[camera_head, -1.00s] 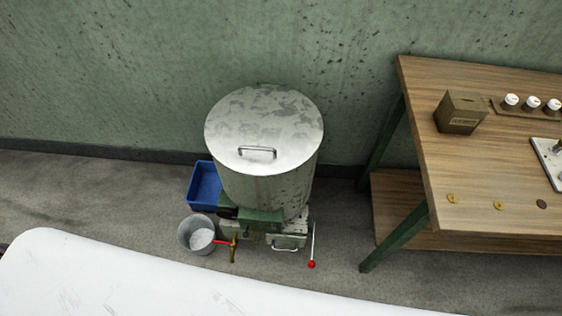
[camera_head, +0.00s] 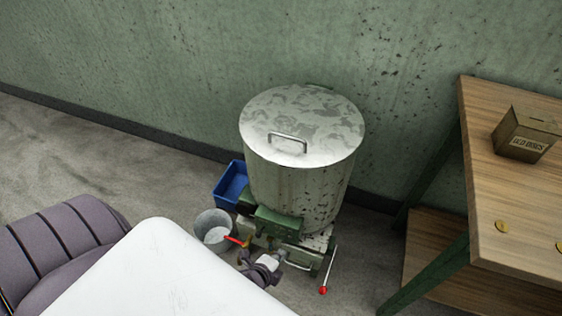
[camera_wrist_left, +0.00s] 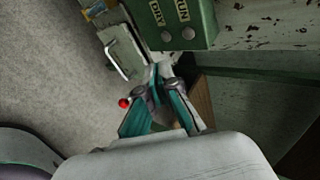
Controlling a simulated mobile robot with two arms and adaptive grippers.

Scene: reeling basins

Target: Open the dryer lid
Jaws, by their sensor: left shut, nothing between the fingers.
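The dryer (camera_head: 300,195) is a worn metal drum on a green base against the wall. Its round lid (camera_head: 315,115) lies flat and closed on top, with a metal bar handle (camera_head: 287,136) at its front. My left gripper (camera_head: 266,264) is low in front of the dryer's base, well below the lid. In the left wrist view, the left gripper (camera_wrist_left: 160,80) is shut and empty, near the dryer's green panel (camera_wrist_left: 185,22) marked DRY and RUN. The lid does not show in the wrist view. My right gripper is not in view.
A grey bucket (camera_head: 213,228) and a blue bin (camera_head: 229,185) stand left of the dryer. A red-tipped lever (camera_head: 324,289) is at its right front. A wooden table (camera_head: 490,180) with a box (camera_head: 527,135) stands to the right. The wall is close behind.

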